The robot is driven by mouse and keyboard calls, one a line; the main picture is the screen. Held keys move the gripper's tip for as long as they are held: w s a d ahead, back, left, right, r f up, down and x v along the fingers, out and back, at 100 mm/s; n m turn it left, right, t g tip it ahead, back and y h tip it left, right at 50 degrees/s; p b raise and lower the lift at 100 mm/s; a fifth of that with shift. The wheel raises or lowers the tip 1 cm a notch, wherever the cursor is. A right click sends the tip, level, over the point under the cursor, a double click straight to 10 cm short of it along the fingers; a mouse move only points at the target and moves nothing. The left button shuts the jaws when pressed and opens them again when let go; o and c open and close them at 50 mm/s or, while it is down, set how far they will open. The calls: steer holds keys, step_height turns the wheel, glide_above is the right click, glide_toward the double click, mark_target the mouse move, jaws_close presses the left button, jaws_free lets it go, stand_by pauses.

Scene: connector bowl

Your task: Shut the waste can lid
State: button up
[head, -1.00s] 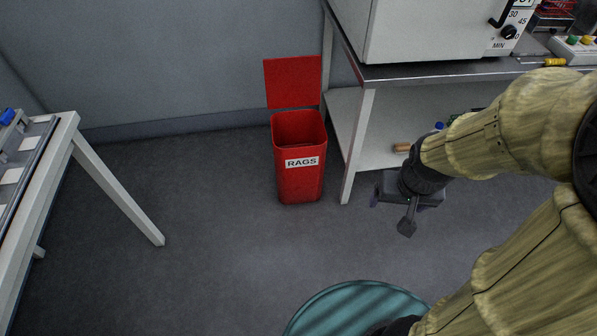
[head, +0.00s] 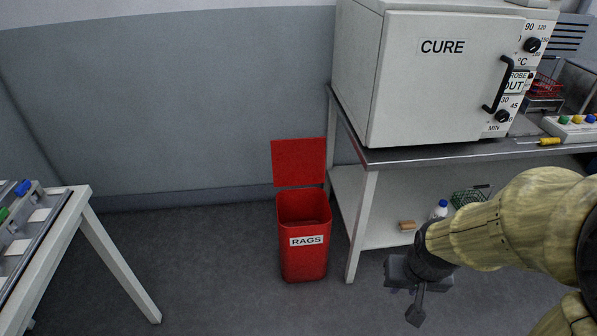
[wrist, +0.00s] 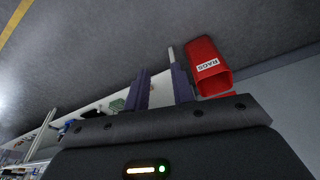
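The red waste can (head: 303,262) stands on the floor against the back wall, left of the metal bench. It has a white label reading RAGS. Its red lid (head: 299,162) is open and stands upright behind the can's mouth. My gripper (head: 416,300) is in front and to the right of the can, apart from it, near the bench's lower shelf. In the wrist view the two fingers of my gripper (wrist: 163,88) stand apart with nothing between them. The can (wrist: 205,66) also shows there, just right of the fingers, with its lid mostly hidden.
A bench (head: 364,215) with a CURE oven (head: 440,85) stands right of the can. Its lower shelf holds a brown block (head: 407,226), a white bottle (head: 440,209) and a green basket (head: 468,197). A white table (head: 112,258) stands at the left. The floor between is clear.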

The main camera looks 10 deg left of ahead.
steer(key=w+p+v, duration=0.1)
steer(key=p+v, duration=0.4)
steer(key=w+p+v, duration=0.1)
steer(key=p+v, duration=0.4)
steer(key=w+p+v, duration=0.1)
steer(key=p+v, duration=0.4)
steer(key=v, duration=0.1)
steer(key=shift+w+d+r, duration=0.1)
steer(key=shift+w+r, duration=0.15)
steer(key=shift+r, duration=0.3)
jaws_close()
steer(key=shift+f, duration=0.1)
steer(key=shift+w, duration=0.1)
